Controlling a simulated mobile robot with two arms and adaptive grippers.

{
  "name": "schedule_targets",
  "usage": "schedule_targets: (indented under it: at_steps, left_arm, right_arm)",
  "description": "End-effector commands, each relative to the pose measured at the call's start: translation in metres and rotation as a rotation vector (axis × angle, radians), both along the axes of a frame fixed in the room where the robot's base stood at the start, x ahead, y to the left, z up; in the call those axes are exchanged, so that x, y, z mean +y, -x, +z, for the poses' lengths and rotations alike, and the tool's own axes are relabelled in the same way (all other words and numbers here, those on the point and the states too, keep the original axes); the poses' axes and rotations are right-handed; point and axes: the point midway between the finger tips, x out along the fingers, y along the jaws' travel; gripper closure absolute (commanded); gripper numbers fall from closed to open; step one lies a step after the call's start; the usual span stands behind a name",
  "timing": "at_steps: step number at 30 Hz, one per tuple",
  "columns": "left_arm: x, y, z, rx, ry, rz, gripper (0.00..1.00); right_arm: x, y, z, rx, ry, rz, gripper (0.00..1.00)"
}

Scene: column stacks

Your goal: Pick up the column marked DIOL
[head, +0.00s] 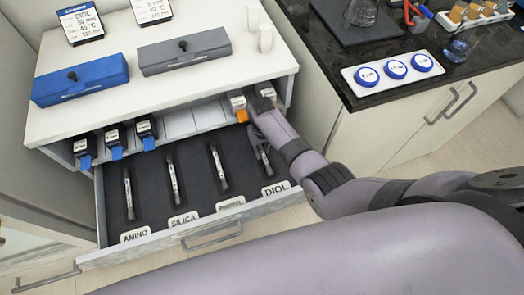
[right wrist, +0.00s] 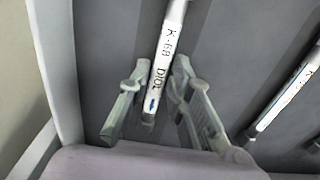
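The column marked DIOL (right wrist: 166,60) is a slim white tube with dark print "K-68 DIOL". It lies in the rightmost slot of the open drawer (head: 155,205), behind the DIOL label (head: 275,189). In the head view my right gripper (head: 263,155) reaches down over it and partly hides it. In the right wrist view my right gripper (right wrist: 161,72) is open, with one finger on each side of the column. Small gaps seem to show between fingers and column. My left gripper is out of view.
Other columns lie in the drawer: AMINO (head: 129,193), SILICA (head: 174,180) and one more (head: 218,167) left of DIOL. The drawer's side wall (right wrist: 63,75) is close to the gripper. Blue-tagged dark modules (head: 115,140) and an orange-tagged one (head: 239,105) stand above the drawer.

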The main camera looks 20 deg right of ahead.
Motion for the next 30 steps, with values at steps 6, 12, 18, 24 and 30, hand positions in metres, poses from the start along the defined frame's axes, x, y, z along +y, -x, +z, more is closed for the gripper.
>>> schedule_targets:
  at_steps: [6, 12, 18, 24, 30]
  left_arm:
    - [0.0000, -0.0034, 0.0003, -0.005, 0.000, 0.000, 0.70]
    - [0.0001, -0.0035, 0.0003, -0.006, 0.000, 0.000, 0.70]
    - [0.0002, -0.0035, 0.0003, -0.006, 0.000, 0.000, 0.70]
    - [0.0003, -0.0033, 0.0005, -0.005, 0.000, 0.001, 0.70]
    - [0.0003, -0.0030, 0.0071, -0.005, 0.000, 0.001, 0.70]
  right_arm:
    - [-0.0001, 0.0002, -0.0001, 0.000, 0.000, 0.000, 0.98]
    - [-0.0002, 0.0002, -0.0001, 0.000, 0.000, 0.000, 1.00]
    - [-0.0002, 0.0002, -0.0001, 0.000, 0.000, 0.000, 1.00]
    - [-0.0001, -0.0004, 0.0006, -0.001, 0.000, 0.000, 1.00]
    - [-0.0017, 0.0004, 0.0052, -0.001, 0.000, -0.001, 1.00]
